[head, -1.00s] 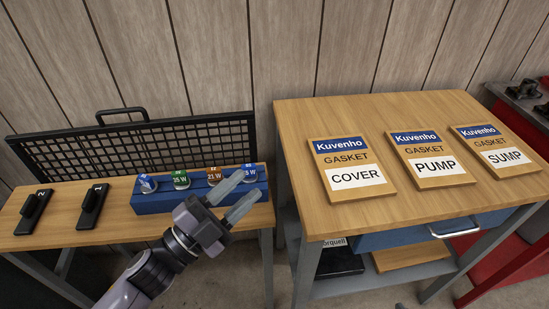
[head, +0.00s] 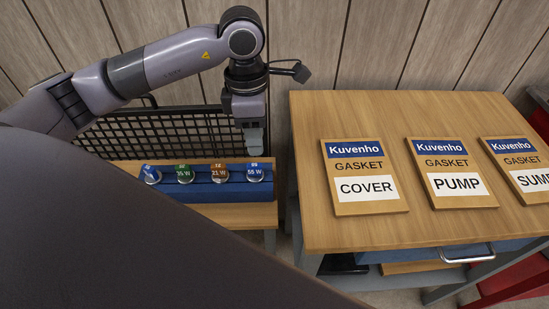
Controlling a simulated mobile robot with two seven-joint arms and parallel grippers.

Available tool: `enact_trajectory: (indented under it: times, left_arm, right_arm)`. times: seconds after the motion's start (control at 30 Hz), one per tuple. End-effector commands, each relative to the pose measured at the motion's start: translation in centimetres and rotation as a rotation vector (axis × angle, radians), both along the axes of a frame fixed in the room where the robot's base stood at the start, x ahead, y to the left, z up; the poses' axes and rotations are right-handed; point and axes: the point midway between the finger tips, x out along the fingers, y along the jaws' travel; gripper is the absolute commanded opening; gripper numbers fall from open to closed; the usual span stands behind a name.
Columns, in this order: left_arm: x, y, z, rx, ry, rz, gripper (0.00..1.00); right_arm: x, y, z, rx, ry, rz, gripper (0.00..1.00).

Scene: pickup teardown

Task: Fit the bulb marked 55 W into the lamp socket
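The bulb marked 55 W (head: 255,173) has a blue label. It sits at the right end of a blue rack (head: 222,193) on the wooden bench. My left gripper (head: 253,146) points straight down, just above and behind this bulb in the picture, with a small gap showing. Its fingers line up one behind the other, so their opening is hidden. Also in the rack are a brown-labelled 21 W bulb (head: 219,173), a green-labelled bulb (head: 184,174) and a blue-labelled bulb (head: 151,174) at the left end. No lamp socket is visible. My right gripper is out of view.
A black mesh panel (head: 150,135) stands behind the rack. A large dark part of mine hides the lower left.

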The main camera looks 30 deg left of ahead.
Motion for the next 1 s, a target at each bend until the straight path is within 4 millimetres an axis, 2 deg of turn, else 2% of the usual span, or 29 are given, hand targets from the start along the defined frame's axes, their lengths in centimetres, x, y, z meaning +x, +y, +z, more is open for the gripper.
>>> enact_trajectory:
  times: [0.1, 0.37, 0.47, 0.83, 1.0]
  left_arm:
    - [0.4, 1.5, 0.7, 0.065, -0.019, 0.012, 0.36]
    - [0.4, 1.6, -0.7, 0.071, -0.018, 0.013, 0.36]
    - [0.4, 1.6, -1.8, 0.07, -0.017, 0.012, 0.36]
    - [0.4, 1.6, -7.6, 0.067, -0.02, 0.012, 0.36]
    - [0.4, 1.5, -9.0, 0.067, -0.02, 0.012, 0.36]
  right_arm:
    - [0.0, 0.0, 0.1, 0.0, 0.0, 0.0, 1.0]
    - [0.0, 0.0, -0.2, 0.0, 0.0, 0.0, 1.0]
    - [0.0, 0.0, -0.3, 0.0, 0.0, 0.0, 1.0]
    - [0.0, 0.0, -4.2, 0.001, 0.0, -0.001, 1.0]
    - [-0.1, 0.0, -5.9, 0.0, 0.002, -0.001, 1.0]
